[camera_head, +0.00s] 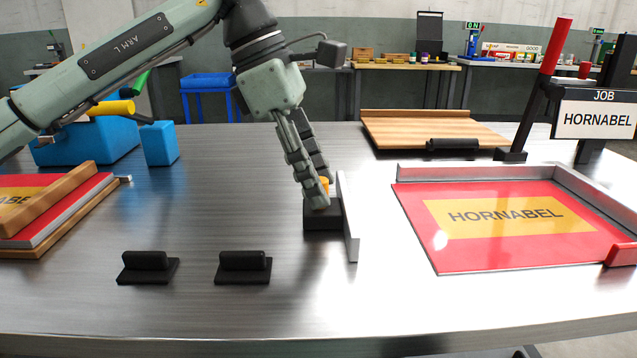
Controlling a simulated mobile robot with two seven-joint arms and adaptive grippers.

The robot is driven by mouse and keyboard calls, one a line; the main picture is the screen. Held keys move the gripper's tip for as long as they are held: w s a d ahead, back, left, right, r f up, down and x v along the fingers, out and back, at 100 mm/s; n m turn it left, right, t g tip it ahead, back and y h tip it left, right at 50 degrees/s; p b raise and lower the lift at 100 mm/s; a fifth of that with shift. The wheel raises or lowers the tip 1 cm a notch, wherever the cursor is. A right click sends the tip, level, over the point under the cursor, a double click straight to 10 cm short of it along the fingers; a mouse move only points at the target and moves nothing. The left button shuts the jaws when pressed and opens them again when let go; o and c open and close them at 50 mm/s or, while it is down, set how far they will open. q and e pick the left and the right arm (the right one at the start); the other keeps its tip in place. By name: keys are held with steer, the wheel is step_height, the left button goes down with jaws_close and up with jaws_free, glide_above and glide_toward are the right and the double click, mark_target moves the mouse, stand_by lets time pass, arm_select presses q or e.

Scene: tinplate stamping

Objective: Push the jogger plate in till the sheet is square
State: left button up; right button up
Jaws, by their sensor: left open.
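The jogger plate (347,217) is an upright light-grey plate with a black block (322,216) on its left side and a small orange part showing on top. My left gripper (319,193) reaches down to the top of the block, its fingertips beside the orange part; whether they touch it I cannot tell. The red sheet (460,250) with a yellow HORNABEL panel lies to the right, within grey rails (480,171) at the back and right. A gap of bare metal separates the plate from the sheet's left edge. The sheet looks slightly skewed to the back rail. My right gripper does not show.
Two black handled blocks (146,268) (243,267) stand at the front left. A stack of red sheets (62,228) lies at far left. A wooden board (430,130), a red-handled lever (556,47) and a JOB sign (597,119) stand behind. A red stop (621,254) sits at the sheet's right.

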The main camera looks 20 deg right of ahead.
arm_select(q)
steer(key=shift+d+f, duration=0.2)
steer(key=shift+f, duration=0.25)
steer(key=shift+c, duration=0.5)
jaws_close()
